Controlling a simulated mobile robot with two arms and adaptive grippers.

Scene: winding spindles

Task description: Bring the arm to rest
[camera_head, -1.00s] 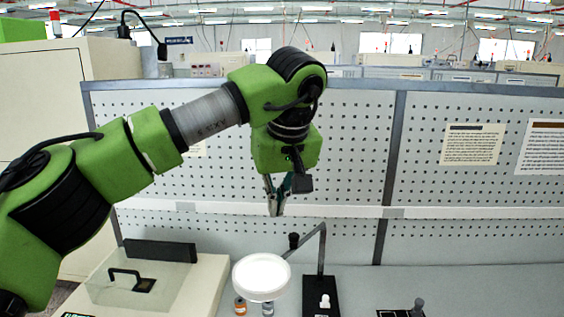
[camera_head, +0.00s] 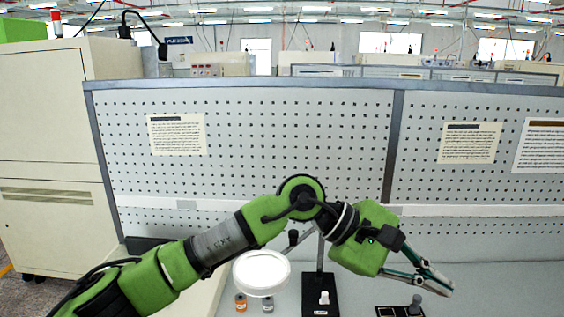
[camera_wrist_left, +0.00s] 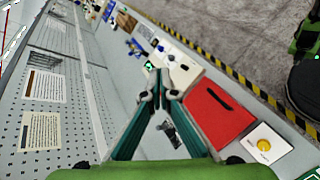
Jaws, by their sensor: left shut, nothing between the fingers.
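My left arm reaches in from the lower left in the head view, bent at the elbow. My left gripper (camera_head: 440,284) is shut and empty, pointing right and slightly down above the bench at the right. In the left wrist view its fingertips (camera_wrist_left: 160,88) meet, with nothing between them. My right gripper is not in view.
A white round disc (camera_head: 262,271) and a black stand (camera_head: 319,296) are on the bench near my arm. A small black device (camera_head: 402,311) sits below the gripper. A pegboard panel (camera_head: 250,150) stands behind. The wrist view shows a red object (camera_wrist_left: 218,112).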

